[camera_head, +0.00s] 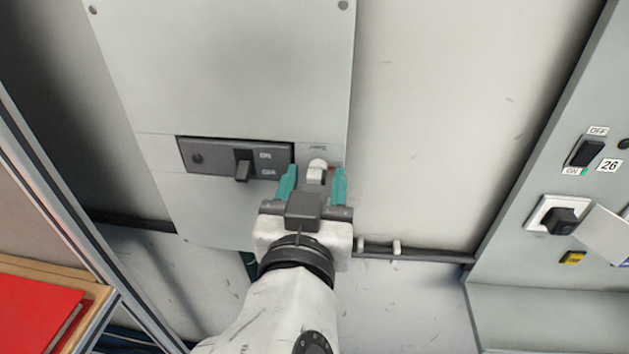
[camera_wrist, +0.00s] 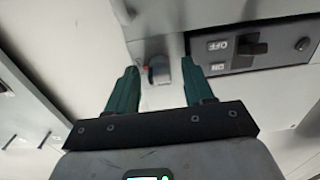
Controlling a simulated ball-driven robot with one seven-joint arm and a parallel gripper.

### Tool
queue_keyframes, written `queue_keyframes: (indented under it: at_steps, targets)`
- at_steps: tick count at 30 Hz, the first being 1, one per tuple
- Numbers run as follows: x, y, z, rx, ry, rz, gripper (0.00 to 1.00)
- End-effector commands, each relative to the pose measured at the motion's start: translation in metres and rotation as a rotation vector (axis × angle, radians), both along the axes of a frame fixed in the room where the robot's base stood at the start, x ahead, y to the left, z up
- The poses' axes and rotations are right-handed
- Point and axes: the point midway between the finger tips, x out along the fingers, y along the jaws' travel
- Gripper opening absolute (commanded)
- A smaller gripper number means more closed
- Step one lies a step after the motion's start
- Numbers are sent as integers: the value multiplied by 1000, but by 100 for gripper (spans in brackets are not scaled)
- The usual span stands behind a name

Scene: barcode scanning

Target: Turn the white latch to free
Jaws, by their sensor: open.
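The white latch (camera_head: 317,170) is a small rounded knob on the grey wall panel, just right of a dark switch plate. A little red shows beside it. My gripper (camera_head: 313,180) is open, with its two teal fingers pointing at the panel, one on each side of the latch. In the wrist view the latch (camera_wrist: 159,70) sits between and just beyond the fingertips of my gripper (camera_wrist: 159,80). I cannot tell whether either finger touches it. The small label above the latch is too small to read.
The dark switch plate (camera_head: 222,158) with a protruding lever (camera_head: 243,171) is close to the left finger. A cabinet at right carries a black switch (camera_head: 586,152) and a black plug (camera_head: 565,220). A red folder (camera_head: 35,310) lies at lower left. The wall between panel and cabinet is bare.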

Motion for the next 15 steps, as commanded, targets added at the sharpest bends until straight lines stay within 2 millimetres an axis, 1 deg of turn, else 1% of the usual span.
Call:
queue_keyframes:
  at_steps: [2,15]
  targets:
    - [0,0,0,0,0,0,50]
    - [0,0,0,0,0,0,8]
